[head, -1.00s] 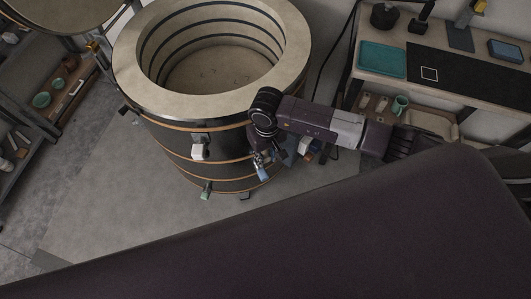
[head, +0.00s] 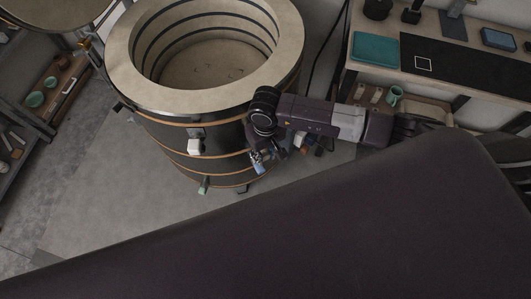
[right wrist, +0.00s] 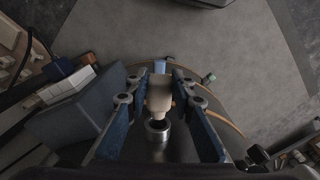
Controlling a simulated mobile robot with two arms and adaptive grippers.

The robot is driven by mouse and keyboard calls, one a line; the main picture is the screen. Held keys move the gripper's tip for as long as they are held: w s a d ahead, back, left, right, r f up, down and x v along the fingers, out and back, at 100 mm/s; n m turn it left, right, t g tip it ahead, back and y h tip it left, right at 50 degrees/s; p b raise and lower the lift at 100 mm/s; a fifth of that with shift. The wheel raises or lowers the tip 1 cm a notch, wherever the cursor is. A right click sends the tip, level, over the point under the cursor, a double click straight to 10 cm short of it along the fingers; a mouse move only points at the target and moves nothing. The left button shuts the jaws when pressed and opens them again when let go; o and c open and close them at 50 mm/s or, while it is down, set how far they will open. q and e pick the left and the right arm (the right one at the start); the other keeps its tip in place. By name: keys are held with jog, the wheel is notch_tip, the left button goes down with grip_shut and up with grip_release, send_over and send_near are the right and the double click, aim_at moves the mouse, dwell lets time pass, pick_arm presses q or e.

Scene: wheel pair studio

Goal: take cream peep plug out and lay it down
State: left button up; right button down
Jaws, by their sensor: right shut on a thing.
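The cream peep plug (right wrist: 159,92) is between the two blue fingers of my right gripper (right wrist: 161,78) in the right wrist view, and the gripper is shut on it. Its narrow end points at a round metal peep-hole ring (right wrist: 157,131) on the dark kiln wall. I cannot tell whether the tip is still inside the ring. In the head view my right gripper (head: 258,157) is low at the right side of the round kiln (head: 178,132); the cream plug is hidden there by my arm. My left gripper is not in view.
A blue piece (right wrist: 160,66) shows beyond the fingers. The workbench (head: 378,82) at right holds a teal tray (head: 375,48) and a black mat (head: 460,66). Left shelves hold bowls.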

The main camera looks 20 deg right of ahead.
jog(key=shift+s+d, duration=0.1)
jog(key=shift+s, duration=0.85)
